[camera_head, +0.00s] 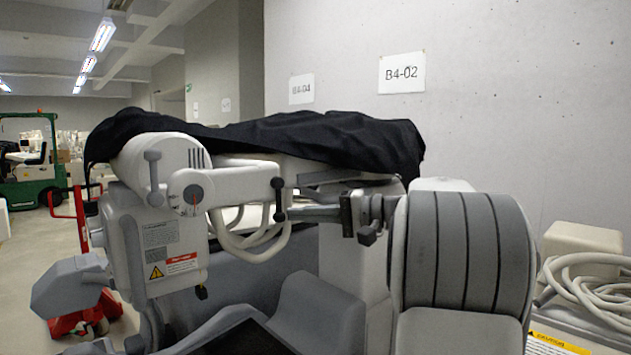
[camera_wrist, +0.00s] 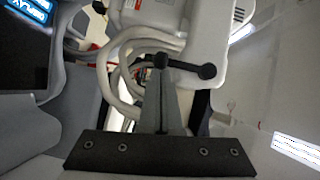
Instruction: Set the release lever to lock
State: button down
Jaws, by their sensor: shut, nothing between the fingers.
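The dark release lever (camera_head: 279,199) has a knob at each end of a short bar. It hangs nearly upright on the end of the pale machine arm in the head view. In the wrist view the lever (camera_wrist: 185,66) lies nearly level across the picture, just beyond my fingertips. My gripper (camera_head: 293,213) reaches in from the right, its tips at the lever's lower knob. In the wrist view my gripper (camera_wrist: 160,72) is shut and empty, its tips at the lever's left knob. I cannot tell whether they touch. No readable lock mark shows beside the lever.
A second, grey lever (camera_head: 154,178) and a round dial (camera_head: 193,195) sit farther left on the machine. Pale hoses (camera_head: 255,245) loop below the release lever. A black cover (camera_head: 300,138) drapes over the top. A concrete wall (camera_head: 500,110) stands behind.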

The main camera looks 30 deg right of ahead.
dwell(0.4)
jog(key=b+v, duration=0.1)
jog(key=v, duration=1.6)
jog(key=shift+s, duration=0.2)
jog(key=shift+d, duration=0.1)
